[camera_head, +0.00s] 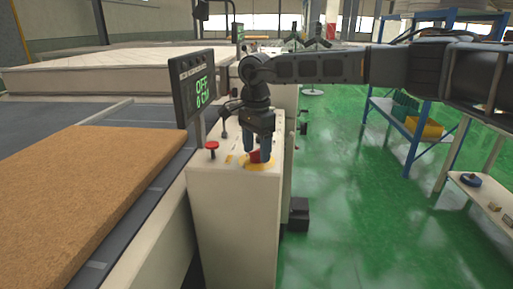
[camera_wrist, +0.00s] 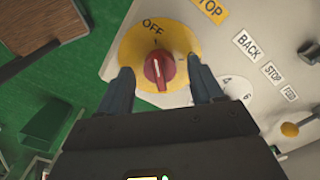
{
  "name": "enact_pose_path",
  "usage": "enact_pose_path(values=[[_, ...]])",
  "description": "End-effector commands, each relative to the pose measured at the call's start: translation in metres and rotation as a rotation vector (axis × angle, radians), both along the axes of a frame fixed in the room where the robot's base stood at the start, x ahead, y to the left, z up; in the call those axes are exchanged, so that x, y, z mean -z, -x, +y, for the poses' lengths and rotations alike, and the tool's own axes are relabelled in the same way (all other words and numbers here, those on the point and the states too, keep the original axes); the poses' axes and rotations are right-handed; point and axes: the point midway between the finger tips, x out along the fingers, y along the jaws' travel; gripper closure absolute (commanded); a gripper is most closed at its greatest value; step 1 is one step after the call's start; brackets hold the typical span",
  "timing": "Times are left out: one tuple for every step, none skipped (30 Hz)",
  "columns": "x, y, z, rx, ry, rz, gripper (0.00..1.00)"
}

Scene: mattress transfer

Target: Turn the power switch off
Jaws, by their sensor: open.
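The power switch (camera_wrist: 158,70) is a red rotary knob on a round yellow plate (camera_wrist: 141,35) with "OFF" lettered on it. In the wrist view, the knob's white line points up towards the tick by "OFF". In the head view the red knob (camera_head: 255,156) shows on top of the cream control box (camera_head: 233,215). My gripper (camera_head: 257,155) points down over it. In the wrist view my gripper's open fingers (camera_wrist: 158,80) stand on both sides of the knob with gaps showing. A display (camera_head: 195,85) on the box reads "OFF" with a second green line.
A red button (camera_head: 212,146) and a lever (camera_head: 224,125) stand left of my gripper. A brown mattress slab (camera_head: 75,180) lies on the conveyor at left. A blue shelf (camera_head: 415,130) with bins stands right. Green floor lies open between.

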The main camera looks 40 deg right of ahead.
Motion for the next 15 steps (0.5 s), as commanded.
enact_pose_path(values=[[-0.002,0.0,0.0,0.0,0.0,0.0,0.34],[-0.004,0.0,0.0,0.0,0.001,-0.001,0.34],[-0.007,0.0,0.0,0.0,0.001,-0.001,0.34],[-0.01,0.0,0.0,0.0,0.001,-0.002,0.34],[-0.014,-0.001,0.0,0.0,0.001,-0.003,0.34],[-0.021,-0.001,0.0,0.0,0.001,-0.003,0.34],[-0.026,-0.001,-0.001,0.0,0.001,-0.003,0.34],[-0.031,-0.001,-0.001,0.0,0.002,-0.003,0.34],[-0.038,-0.001,-0.001,0.001,0.002,-0.002,0.34],[-0.043,-0.001,-0.001,0.001,0.002,-0.002,0.34],[-0.048,-0.001,-0.001,0.0,0.002,-0.003,0.34],[-0.054,-0.001,0.0,0.0,0.002,-0.003,0.34],[-0.058,-0.001,0.0,0.0,0.002,-0.003,0.34],[-0.062,-0.001,-0.001,0.0,0.002,-0.002,0.34],[-0.066,0.0,0.0,0.0,0.001,-0.002,0.34]])
